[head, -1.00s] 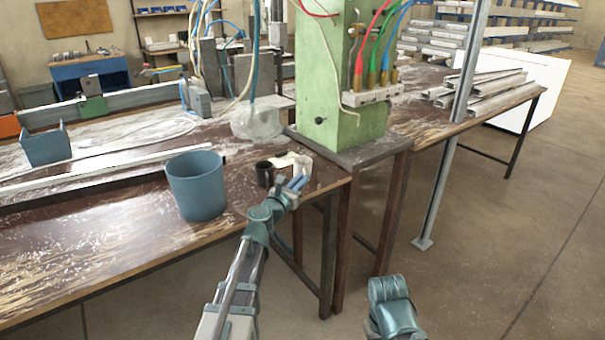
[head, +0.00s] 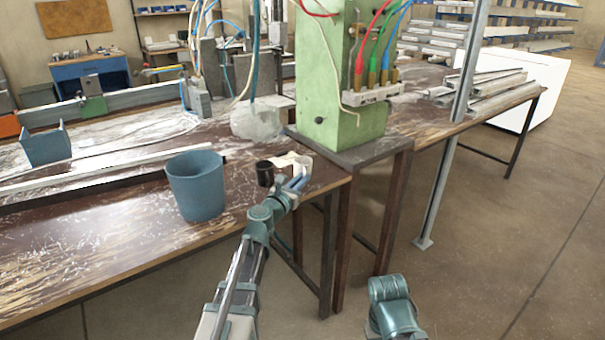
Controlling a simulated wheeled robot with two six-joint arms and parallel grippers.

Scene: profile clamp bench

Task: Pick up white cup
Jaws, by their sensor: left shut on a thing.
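A small whitish cup (head: 303,162) stands near the front right corner of the brown workbench, mostly hidden by my left gripper. My left gripper (head: 298,176) reaches over the front edge and is shut on the cup. The cup looks at or just above bench height; I cannot tell if it touches the bench. A part of my right arm shows at the bottom right, but its gripper is out of view.
A small black cup (head: 265,173) stands just left of my left gripper, beside a pale crumpled thing (head: 284,160). A blue-grey bin (head: 196,186) is further left. The green machine (head: 345,90) rises behind on the right.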

